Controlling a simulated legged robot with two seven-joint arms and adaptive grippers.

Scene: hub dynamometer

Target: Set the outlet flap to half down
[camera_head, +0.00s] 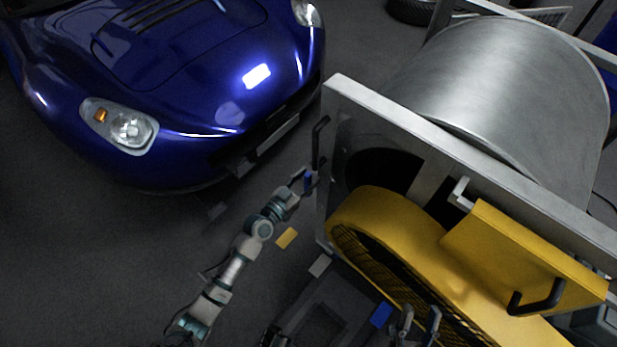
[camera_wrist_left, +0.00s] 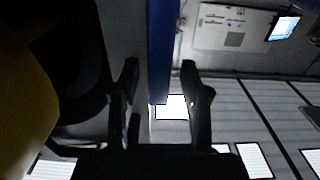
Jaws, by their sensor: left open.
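A yellow housing (camera_head: 390,235) with a dark grille stands at the right in the head view. A raised yellow panel (camera_head: 520,250) with a black handle (camera_head: 537,298) sits on it; I cannot tell for sure whether this panel is the outlet flap. My left gripper (camera_head: 306,182) is open beside the left edge of the metal frame. A blue bar (camera_wrist_left: 160,45) shows between its two dark fingers (camera_wrist_left: 160,85) in the left wrist view; contact cannot be told. What looks like my right gripper (camera_head: 420,318) is at the bottom, in front of the yellow housing, its grip unclear.
A metal frame (camera_head: 470,150) holds a large steel drum (camera_head: 510,100). A black handle (camera_head: 319,142) is on the frame's left edge, close above my left gripper. A blue car (camera_head: 180,80) stands at the upper left.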

